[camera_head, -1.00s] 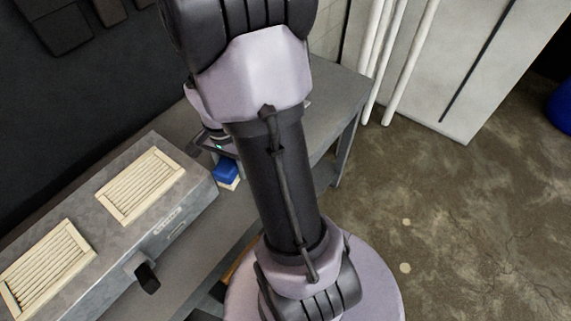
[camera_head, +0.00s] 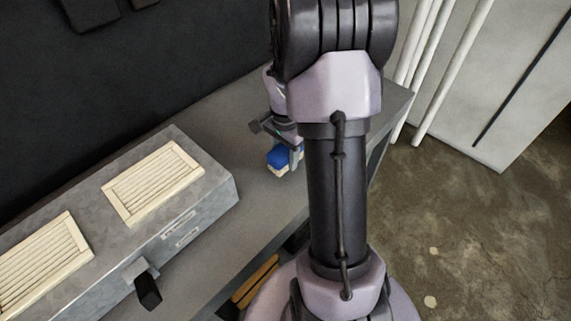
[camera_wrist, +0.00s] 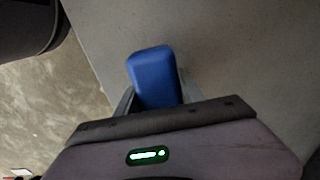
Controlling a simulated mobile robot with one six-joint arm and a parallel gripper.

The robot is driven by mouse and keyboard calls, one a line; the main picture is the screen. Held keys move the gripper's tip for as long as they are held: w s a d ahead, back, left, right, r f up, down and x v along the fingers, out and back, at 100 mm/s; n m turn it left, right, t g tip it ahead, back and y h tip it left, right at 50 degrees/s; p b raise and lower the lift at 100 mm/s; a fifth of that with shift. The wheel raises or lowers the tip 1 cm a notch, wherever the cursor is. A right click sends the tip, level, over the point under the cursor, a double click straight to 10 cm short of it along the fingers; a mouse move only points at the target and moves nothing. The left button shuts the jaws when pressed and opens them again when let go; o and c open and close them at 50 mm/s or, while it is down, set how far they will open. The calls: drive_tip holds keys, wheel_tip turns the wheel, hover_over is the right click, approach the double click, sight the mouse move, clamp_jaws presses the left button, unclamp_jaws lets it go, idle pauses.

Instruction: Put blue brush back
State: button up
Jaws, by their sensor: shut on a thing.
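The blue brush (camera_head: 278,160) has a blue top and a pale lower part. My gripper (camera_head: 285,152) is shut on it, over the grey workbench (camera_head: 262,205), to the right of the metal duct box. In the wrist view the blue brush (camera_wrist: 153,78) sits between the two fingers of my gripper (camera_wrist: 155,95), with its blue top towards the camera. I cannot tell whether the brush touches the bench top. My arm hides part of the bench on the right.
A grey metal duct box (camera_head: 215,195) with two cream louvred vents (camera_head: 153,183) and a black handle (camera_head: 147,290) fills the left of the bench. A yellow-orange item (camera_head: 255,281) lies below the bench edge. White pipes (camera_head: 432,75) stand at the right. Bench around the brush is clear.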

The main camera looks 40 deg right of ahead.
wheel_tip(320, 180, down, 3)
drive_tip(key=shift+b, duration=0.55)
drive_tip(key=shift+r, duration=0.2)
drive_tip(key=shift+f, duration=0.15)
drive_tip(key=o, duration=1.5)
drive_tip(key=shift+c, duration=0.2)
